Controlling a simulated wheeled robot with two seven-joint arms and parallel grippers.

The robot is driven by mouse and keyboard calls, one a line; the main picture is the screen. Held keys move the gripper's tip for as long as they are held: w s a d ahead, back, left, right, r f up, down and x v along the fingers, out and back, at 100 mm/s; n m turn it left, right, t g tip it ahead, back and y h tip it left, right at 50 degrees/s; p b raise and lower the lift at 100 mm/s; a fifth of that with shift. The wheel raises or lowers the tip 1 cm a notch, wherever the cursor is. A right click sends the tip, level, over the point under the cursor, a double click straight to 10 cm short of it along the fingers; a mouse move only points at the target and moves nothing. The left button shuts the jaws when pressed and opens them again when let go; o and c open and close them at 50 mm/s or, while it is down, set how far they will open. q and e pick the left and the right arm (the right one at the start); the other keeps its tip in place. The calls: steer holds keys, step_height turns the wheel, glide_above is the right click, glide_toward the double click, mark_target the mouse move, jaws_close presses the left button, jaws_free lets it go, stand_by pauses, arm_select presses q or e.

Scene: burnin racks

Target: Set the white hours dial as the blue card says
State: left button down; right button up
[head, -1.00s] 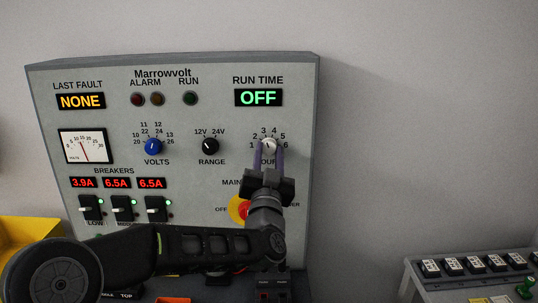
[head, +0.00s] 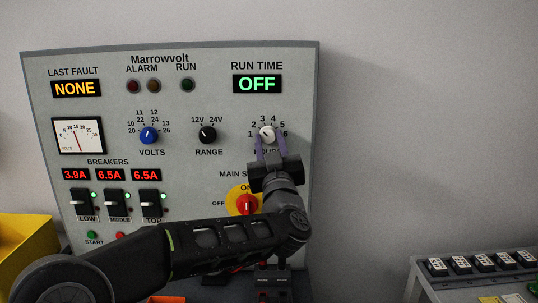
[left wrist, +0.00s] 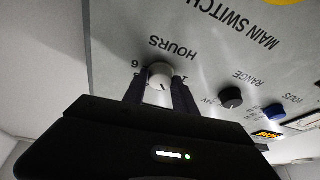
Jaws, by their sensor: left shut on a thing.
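The white hours dial (head: 267,133) is on the right of the grey Marrowvolt panel, with numbers 1 to 6 around it. It also shows in the left wrist view (left wrist: 161,74). My left gripper (head: 269,147) is shut on the dial, one purple-grey finger on each side. A dark mark shows on the dial's face in the left wrist view, but I cannot read its setting surely. The run time display (head: 257,84) above reads OFF. The blue card is not in view. My right gripper is not in view.
The red main switch (head: 246,204) on its yellow plate sits just below left of my gripper. The range knob (head: 207,134) and blue volts knob (head: 148,135) are to the left. A yellow bin (head: 25,245) stands at far left, a grey rack (head: 470,277) at right.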

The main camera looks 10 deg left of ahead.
arm_select(q)
steer(key=shift+n+g+y+b, duration=0.5)
steer(key=shift+n+y+b, duration=0.1)
steer(key=shift+n, duration=0.9)
steer(key=c, duration=1)
jaws_free()
steer(key=b+v, duration=0.2)
steer(key=v, duration=0.5)
steer(key=shift+s+d, duration=0.2)
steer(key=shift+s, duration=0.15)
steer(key=shift+f, duration=0.1)
